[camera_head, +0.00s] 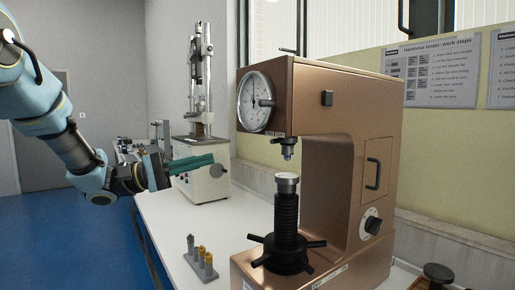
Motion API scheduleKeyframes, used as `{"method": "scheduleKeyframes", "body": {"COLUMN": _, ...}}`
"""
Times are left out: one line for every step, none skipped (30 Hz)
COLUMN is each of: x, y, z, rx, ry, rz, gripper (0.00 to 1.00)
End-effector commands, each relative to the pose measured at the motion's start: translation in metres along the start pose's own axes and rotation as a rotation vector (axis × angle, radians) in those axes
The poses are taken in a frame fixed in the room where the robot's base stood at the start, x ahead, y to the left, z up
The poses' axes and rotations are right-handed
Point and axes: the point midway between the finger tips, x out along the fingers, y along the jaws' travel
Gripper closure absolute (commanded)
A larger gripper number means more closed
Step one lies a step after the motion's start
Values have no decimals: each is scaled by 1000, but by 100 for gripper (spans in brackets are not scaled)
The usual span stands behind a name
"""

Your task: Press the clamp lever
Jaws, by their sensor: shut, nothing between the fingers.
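The bronze hardness tester (345,130) stands on the right of the bench, with a round dial (256,102) at its upper left. Below its head, a black screw column (287,215) carries a small round anvil (287,183) and has a spoked handwheel (286,253) at its foot. I cannot tell which part is the clamp lever; a black curved handle (373,172) is on the tester's side. My gripper (212,162) is shut and empty, with its green fingers pointing right. It is left of the tester, in front of the white-based machine in the picture.
A white-based machine (202,183) with a tall metal column stands farther back. Several small pegs in a grey holder (200,262) are at the bench's front. A dark round knob (437,275) is at lower right. The white bench (165,215) is bare left of the pegs.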

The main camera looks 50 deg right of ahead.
Motion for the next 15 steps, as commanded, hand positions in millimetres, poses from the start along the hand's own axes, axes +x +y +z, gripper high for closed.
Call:
{"method": "scheduleKeyframes", "body": {"x": 0, "y": 0, "z": 0, "rx": 0, "ry": 1, "rz": -1, "gripper": 100}}
{"method": "scheduleKeyframes", "body": {"x": 0, "y": 0, "z": 0, "rx": -1, "ry": 1, "rz": -1, "gripper": 100}}
{"method": "scheduleKeyframes", "body": {"x": 0, "y": 0, "z": 0, "rx": -1, "ry": 1, "rz": -1, "gripper": 100}}
{"method": "scheduleKeyframes", "body": {"x": 1, "y": 0, "z": 0, "rx": -1, "ry": 1, "rz": -2, "gripper": 100}}
{"method": "scheduleKeyframes", "body": {"x": 2, "y": 0, "z": 0, "rx": -1, "ry": 0, "rz": -2, "gripper": 100}}
{"method": "scheduleKeyframes", "body": {"x": 4, "y": 1, "z": 0, "rx": -1, "ry": 0, "rz": -2, "gripper": 100}}
{"method": "scheduleKeyframes", "body": {"x": 6, "y": 1, "z": 1, "rx": -2, "ry": 0, "rz": -3, "gripper": 100}}
{"method": "scheduleKeyframes", "body": {"x": 9, "y": 1, "z": 1, "rx": -2, "ry": -1, "rz": -3, "gripper": 100}}
{"method": "scheduleKeyframes", "body": {"x": 14, "y": 2, "z": 1, "rx": -3, "ry": -2, "rz": -3, "gripper": 100}}
{"method": "scheduleKeyframes", "body": {"x": 19, "y": 2, "z": 1, "rx": -3, "ry": -3, "rz": -3, "gripper": 100}}
{"method": "scheduleKeyframes", "body": {"x": 24, "y": 2, "z": 2, "rx": -3, "ry": -3, "rz": -3, "gripper": 100}}
{"method": "scheduleKeyframes", "body": {"x": 32, "y": 3, "z": 2, "rx": -3, "ry": -3, "rz": -3, "gripper": 100}}
{"method": "scheduleKeyframes", "body": {"x": 38, "y": 3, "z": 2, "rx": -3, "ry": -3, "rz": -4, "gripper": 100}}
{"method": "scheduleKeyframes", "body": {"x": 44, "y": 3, "z": 2, "rx": -3, "ry": -3, "rz": -4, "gripper": 100}}
{"method": "scheduleKeyframes", "body": {"x": 53, "y": 4, "z": 2, "rx": -3, "ry": -4, "rz": -3, "gripper": 100}}
